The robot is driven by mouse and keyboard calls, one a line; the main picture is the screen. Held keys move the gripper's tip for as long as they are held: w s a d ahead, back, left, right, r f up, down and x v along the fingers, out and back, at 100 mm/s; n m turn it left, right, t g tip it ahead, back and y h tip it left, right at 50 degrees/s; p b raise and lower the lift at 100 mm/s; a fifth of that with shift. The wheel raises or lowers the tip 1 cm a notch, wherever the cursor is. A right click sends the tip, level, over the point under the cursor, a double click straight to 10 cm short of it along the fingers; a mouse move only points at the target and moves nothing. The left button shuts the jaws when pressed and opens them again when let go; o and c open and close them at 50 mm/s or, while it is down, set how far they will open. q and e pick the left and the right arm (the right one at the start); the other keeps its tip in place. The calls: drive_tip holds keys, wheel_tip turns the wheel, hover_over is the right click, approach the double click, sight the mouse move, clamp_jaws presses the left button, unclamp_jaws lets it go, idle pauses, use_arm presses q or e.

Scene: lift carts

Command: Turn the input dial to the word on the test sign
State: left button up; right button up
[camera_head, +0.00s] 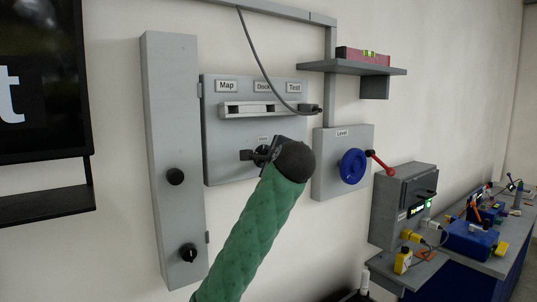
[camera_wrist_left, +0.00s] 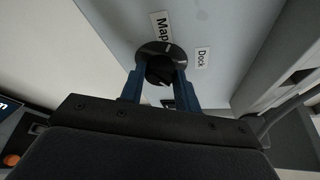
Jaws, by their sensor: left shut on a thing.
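The input dial (camera_wrist_left: 160,67) is a black knob on a round dark base, seen in the left wrist view. White labels reading "Map" (camera_wrist_left: 160,27) and "Dock" (camera_wrist_left: 202,57) sit beside it. My left gripper (camera_wrist_left: 160,78) is shut on the knob, with one blue finger on each side. In the head view my left gripper (camera_head: 258,155) is at the lower middle of the grey panel (camera_head: 222,165), and my wrist hides most of the dial. The black sign (camera_head: 35,110) at far left is cut off, with only a white "t" readable.
Above the dial, a slotted bar (camera_head: 262,109) runs under labels "Map", "Dock" and "Test". A cabled plug (camera_head: 310,109) is at its right end. A blue wheel with a red handle (camera_head: 352,166) is close on the right. A grey column with black knobs (camera_head: 170,120) stands left.

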use_arm(q)
drive_tip(key=shift+f, duration=0.15)
use_arm(e)
drive_tip(key=shift+s+d+f, duration=0.1)
drive_tip(key=shift+s+f, duration=0.05)
drive_tip(key=shift+s, duration=0.15)
use_arm(q)
drive_tip(key=o, duration=1)
drive_tip(key=shift+d, duration=0.1)
use_arm(e)
drive_tip(key=shift+d, duration=0.1)
use_arm(q)
drive_tip(key=shift+s, duration=0.1)
drive_tip(key=shift+b+v, duration=1.75)
drive_tip(key=shift+v, duration=2)
use_arm(e)
drive_tip(key=w+a+r, duration=0.3)
drive_tip(key=w+r, duration=0.1)
drive_tip(key=w, duration=0.1)
drive_tip(key=shift+r, duration=0.4)
